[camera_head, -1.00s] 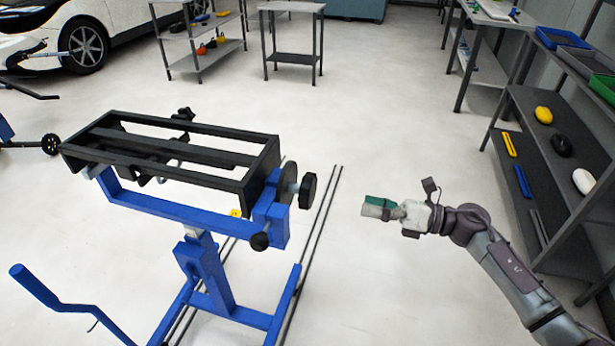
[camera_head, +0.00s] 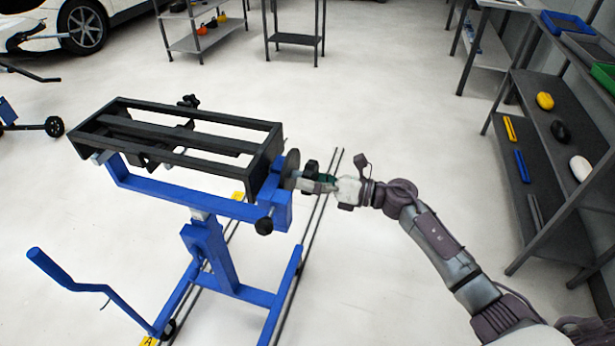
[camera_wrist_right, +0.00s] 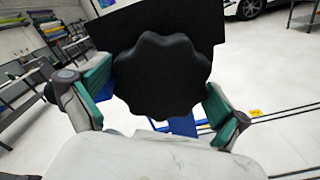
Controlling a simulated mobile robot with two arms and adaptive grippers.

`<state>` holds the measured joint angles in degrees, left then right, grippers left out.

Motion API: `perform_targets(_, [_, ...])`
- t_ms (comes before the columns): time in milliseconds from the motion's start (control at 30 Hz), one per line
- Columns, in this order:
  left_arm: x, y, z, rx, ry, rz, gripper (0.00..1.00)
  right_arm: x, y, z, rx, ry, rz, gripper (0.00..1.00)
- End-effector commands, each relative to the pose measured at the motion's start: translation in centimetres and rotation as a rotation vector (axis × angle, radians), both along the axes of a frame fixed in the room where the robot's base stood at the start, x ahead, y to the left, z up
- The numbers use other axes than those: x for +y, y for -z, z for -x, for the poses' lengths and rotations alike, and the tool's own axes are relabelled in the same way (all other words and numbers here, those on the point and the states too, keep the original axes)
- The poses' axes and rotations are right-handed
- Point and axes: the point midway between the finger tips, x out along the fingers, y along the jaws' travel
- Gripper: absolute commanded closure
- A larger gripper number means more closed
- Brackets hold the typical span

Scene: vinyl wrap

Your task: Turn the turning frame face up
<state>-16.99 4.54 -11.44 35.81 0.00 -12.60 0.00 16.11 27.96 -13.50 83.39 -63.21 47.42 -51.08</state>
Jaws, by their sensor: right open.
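The turning frame (camera_head: 180,205) is a blue stand with a black rectangular frame (camera_head: 213,163) on top, lying about level. A black lobed knob (camera_head: 311,168) is on its right end. My right gripper (camera_head: 308,184) is at the knob and partly covers it. In the right wrist view, the knob (camera_wrist_right: 162,76) fills the space between the spread green-padded fingers of my right gripper (camera_wrist_right: 160,95). Gaps show between the knob and the lower finger parts; I cannot tell if the fingers touch it. My left gripper is not in view.
A grey shelf (camera_head: 545,165) with several small items stands at the right. The floor between is clear.

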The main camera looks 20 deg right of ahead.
Motion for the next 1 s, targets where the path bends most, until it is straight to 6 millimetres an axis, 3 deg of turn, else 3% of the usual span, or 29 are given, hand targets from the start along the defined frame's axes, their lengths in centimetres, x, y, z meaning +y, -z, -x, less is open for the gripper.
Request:
perform_targets(200, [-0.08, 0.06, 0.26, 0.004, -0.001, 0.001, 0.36, 0.0, 0.02, -0.01, 0.0, 0.0, 0.0, 0.0])
perform_targets(700, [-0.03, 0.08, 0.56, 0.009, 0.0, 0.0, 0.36, -0.03, 0.01, 0.0, 0.0, 0.0, 0.0, 0.82])
perform_targets(1000, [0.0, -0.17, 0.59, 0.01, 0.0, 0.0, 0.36, -0.05, -0.07, 0.01, 0.034, 0.001, -0.022, 0.82])
